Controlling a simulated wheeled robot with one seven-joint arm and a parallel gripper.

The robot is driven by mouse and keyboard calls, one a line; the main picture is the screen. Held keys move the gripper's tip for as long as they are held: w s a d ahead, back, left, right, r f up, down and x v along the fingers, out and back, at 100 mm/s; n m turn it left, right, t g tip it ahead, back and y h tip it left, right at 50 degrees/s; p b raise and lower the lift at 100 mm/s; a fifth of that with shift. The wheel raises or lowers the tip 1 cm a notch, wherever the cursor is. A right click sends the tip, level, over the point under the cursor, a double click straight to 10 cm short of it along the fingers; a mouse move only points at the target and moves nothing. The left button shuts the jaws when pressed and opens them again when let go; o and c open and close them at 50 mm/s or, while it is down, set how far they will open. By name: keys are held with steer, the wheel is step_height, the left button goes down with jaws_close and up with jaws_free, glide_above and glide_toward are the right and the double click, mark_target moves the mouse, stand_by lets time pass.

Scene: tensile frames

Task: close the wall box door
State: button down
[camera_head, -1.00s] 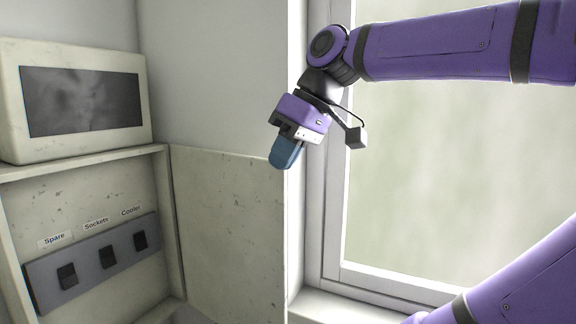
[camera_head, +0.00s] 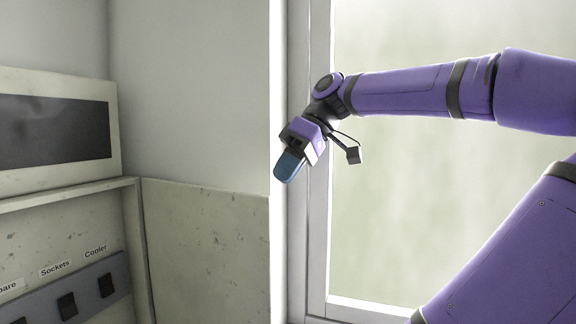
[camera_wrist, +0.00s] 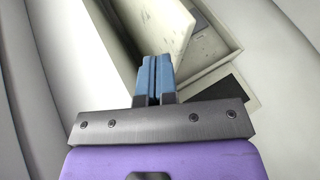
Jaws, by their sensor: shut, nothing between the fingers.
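The wall box (camera_head: 70,258) is on the left wall in the head view, cut off by the left and lower edges. Its door (camera_head: 205,250), a speckled off-white panel, stands open to the right of the box. It also shows in the wrist view (camera_wrist: 155,25), beyond my fingers. My gripper (camera_head: 288,168) is shut and empty, its blue fingers pointing down near the door's upper free edge, just to the right of it in the picture. The wrist view shows the two fingers (camera_wrist: 155,78) together. I cannot tell whether they touch the door.
Inside the box is a grey strip with black switches (camera_head: 67,306) labelled Sockets and Cooler, with another label partly cut off. A unit with a dark screen (camera_head: 50,130) is above the box. A window frame (camera_head: 318,200) stands behind and right of my gripper.

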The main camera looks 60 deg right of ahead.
mark_target(267, 198)
steer(key=shift+x, duration=3.15)
